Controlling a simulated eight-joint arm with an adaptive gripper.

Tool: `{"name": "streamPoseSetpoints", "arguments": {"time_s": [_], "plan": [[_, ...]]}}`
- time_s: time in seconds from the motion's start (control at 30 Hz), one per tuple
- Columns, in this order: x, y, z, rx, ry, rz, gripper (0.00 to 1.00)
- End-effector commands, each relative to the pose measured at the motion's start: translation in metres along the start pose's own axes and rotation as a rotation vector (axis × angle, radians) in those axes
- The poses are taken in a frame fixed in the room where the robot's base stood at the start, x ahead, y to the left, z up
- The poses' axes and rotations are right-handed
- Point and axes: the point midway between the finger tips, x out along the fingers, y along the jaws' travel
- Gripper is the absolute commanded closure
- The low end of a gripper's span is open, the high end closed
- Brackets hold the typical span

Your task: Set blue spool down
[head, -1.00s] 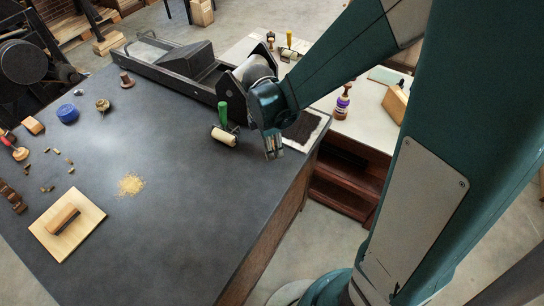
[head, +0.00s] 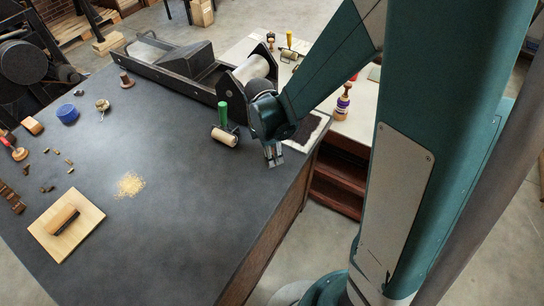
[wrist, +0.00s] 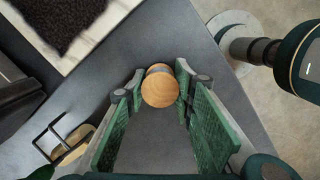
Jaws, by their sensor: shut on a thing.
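My gripper (head: 273,158) is low over the right edge area of the dark worktop (head: 170,225). In the wrist view its green-padded fingers close on a round, wooden-ended piece, which I take to be the blue spool (wrist: 160,87).
A green-handled roller (head: 224,128) lies just left of my gripper. A dark pad on a white sheet (head: 308,130) lies behind it. The black press bed (head: 170,70) stands farther back. A blue round tub (head: 67,114) is far left. The worktop's front middle is clear.

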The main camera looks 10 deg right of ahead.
Motion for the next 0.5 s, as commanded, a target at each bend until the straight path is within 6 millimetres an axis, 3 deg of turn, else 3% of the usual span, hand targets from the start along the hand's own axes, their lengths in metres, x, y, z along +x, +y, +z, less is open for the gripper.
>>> {"name": "streamPoseSetpoints", "arguments": {"time_s": [0.5], "plan": [[0.0097, -0.0001, -0.0012, 0.000, 0.000, 0.000, 0.85]]}}
